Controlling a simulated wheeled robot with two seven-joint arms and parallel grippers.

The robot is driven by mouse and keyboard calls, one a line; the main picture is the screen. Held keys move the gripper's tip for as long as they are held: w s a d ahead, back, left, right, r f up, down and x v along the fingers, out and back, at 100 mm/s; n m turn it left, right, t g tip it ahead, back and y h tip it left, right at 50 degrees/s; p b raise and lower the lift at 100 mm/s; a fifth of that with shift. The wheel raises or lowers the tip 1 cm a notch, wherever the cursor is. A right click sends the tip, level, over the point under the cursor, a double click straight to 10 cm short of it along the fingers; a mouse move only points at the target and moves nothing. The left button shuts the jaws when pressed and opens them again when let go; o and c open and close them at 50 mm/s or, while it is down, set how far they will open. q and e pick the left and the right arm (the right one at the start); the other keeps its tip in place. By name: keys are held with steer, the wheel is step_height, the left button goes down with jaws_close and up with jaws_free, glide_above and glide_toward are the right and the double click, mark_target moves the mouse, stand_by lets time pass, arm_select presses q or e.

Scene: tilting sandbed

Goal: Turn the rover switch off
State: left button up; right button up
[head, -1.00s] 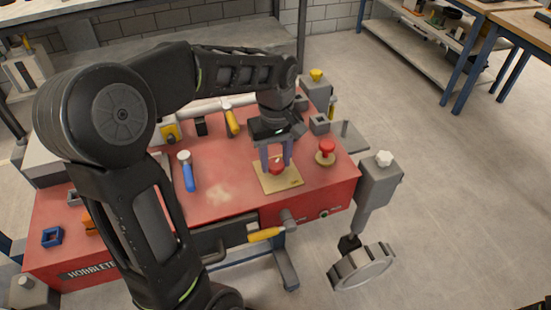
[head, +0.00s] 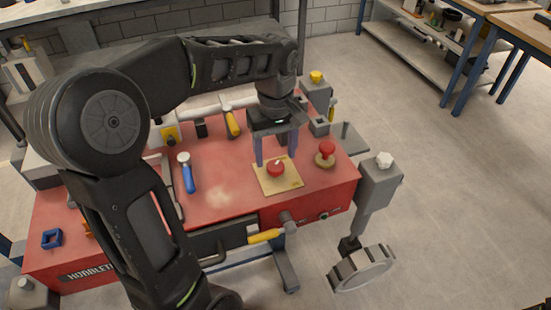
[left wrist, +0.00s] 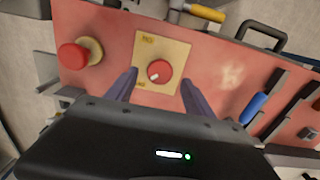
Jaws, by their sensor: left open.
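The rover switch is a red round knob (head: 276,168) with a white pointer mark, set on a tan square plate (head: 290,182) on the red bench top. The knob also shows in the left wrist view (left wrist: 159,72), its white mark pointing toward the lower left, on the plate (left wrist: 172,48) with small lettering too blurred to read. My left gripper (head: 276,163) is open and points down above the knob, its fingers apart on either side and not touching it. In the left wrist view its fingertips (left wrist: 157,77) flank the plate. My right gripper is not in view.
A red mushroom button (head: 326,148) stands to the right of the plate. A blue-handled tool (head: 188,175) lies to the left. A yellow-handled lever (head: 264,236) juts from the bench front, and a grey wheel (head: 362,268) hangs at the right.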

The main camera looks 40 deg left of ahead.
mark_target(275, 166)
arm_select(q)
step_height(275, 166, up, 5)
steer(key=shift+f, duration=0.15)
stand_by(0.6)
